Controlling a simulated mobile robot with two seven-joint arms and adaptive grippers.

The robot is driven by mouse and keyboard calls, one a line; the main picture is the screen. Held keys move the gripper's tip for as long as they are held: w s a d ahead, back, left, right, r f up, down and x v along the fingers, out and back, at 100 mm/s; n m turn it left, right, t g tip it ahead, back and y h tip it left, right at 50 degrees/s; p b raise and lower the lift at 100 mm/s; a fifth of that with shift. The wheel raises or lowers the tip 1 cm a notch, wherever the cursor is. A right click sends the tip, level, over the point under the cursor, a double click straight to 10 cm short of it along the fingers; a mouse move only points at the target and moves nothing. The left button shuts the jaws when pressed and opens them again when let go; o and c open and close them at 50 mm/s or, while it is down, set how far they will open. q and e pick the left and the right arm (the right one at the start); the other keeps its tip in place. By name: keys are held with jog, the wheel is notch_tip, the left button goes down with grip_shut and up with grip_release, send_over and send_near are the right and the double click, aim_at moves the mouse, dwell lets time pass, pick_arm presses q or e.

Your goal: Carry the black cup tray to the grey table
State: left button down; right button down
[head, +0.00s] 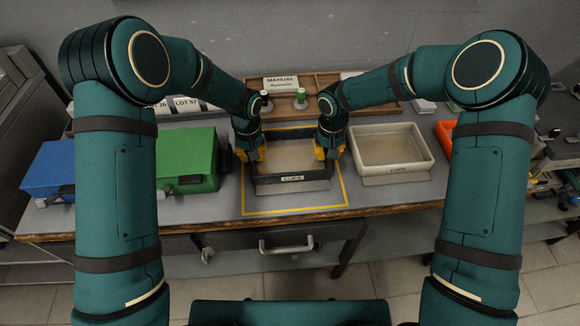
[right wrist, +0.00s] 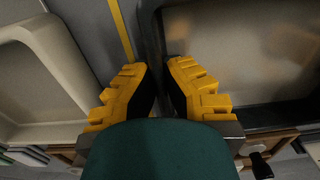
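The black cup tray (head: 292,187), with a "CUPS" label on its front, sits inside a yellow tape outline on a grey-topped bench. My left gripper (head: 249,154) is at its left wall; its finger gap is too small to judge. My right gripper (head: 330,154) is at its right wall. In the right wrist view my right gripper (right wrist: 158,66) has its yellow fingers on either side of the tray's dark wall (right wrist: 150,28), close against it. The tray looks level on the bench. I cannot make out a separate grey table.
A cream tray (head: 428,160) stands close on the right, with an orange bin (head: 446,133) beyond. A green box (head: 187,160) and a blue box (head: 50,170) stand left. A wooden tray (head: 330,82) lies behind. Tiled floor (head: 385,275) shows in front.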

pick_arm(q)
jog(key=c, duration=1.5)
grip_release()
jog(key=shift+f, duration=0.3)
jog(key=shift+c, duration=0.2)
pick_arm(e)
jog(key=c, duration=1.5)
grip_release()
jog(key=shift+f, duration=0.25)
jog(key=shift+c, duration=0.2)
pick_arm(q)
jog(key=o, duration=0.4)
jog(key=shift+r, duration=0.15)
pick_arm(e)
jog(key=o, duration=0.4)
jog(key=shift+r, duration=0.1)
pick_arm(q)
jog(key=shift+r, duration=0.1)
pick_arm(e)
jog(key=shift+r, duration=0.1)
pick_arm(q)
notch_tip(320, 180, up, 12)
pick_arm(e)
notch_tip(320, 180, up, 12)
pick_arm(q)
jog(key=shift+s, duration=0.15)
pick_arm(e)
jog(key=shift+s, duration=0.15)
